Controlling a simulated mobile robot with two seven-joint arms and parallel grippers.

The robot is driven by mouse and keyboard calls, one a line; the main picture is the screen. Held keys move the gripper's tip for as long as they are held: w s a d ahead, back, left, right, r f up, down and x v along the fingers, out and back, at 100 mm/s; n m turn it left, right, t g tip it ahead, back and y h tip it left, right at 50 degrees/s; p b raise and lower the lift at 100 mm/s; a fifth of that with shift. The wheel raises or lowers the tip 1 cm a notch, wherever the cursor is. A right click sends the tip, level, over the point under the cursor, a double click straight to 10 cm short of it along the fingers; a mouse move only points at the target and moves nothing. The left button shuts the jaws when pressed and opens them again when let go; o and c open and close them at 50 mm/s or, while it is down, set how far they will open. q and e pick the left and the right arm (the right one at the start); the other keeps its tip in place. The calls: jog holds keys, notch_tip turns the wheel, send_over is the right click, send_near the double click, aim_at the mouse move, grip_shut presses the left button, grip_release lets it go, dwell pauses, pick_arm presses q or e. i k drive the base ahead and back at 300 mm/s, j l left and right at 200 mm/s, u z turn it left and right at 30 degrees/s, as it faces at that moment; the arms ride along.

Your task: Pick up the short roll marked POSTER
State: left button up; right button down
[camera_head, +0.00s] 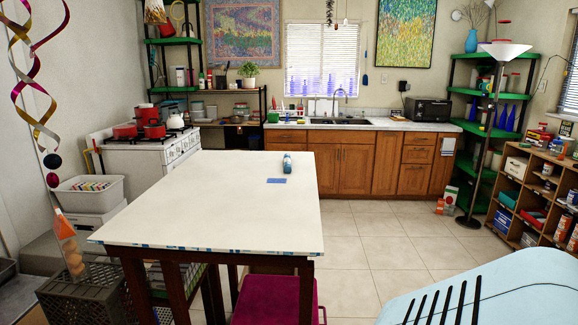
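I cannot make out a roll marked POSTER in the head view. A small blue and white object, roughly cylindrical (287,163), stands or lies near the far edge of the white table (215,205). It is too small to read any marking. A flat blue patch (276,181) lies just in front of it. Neither of my grippers is in view.
A dark crate (75,300) stands at the lower left, below a white bin (90,193). A magenta stool (275,300) is at the table's near side. A light blue surface (520,285) fills the lower right. Tiled floor (390,235) is clear between table and wooden shelf (535,195).

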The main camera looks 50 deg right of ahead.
aim_at(287, 163)
jog(key=z, duration=2.3)
jog(key=i+l+z, duration=0.15)
jog(key=l, duration=0.2)
jog(key=l+z, duration=0.1)
jog(key=l, duration=0.3)
jog(key=i+l+z, duration=0.15)
jog(key=l, duration=0.2)
jog(key=i+l+z, duration=0.35)
jog(key=i+l, duration=0.65)
jog(key=i+u, duration=0.4)
jog(key=i, duration=0.2)
jog(key=i+l+u, duration=0.35)
jog(key=i, duration=0.2)
jog(key=j, duration=0.1)
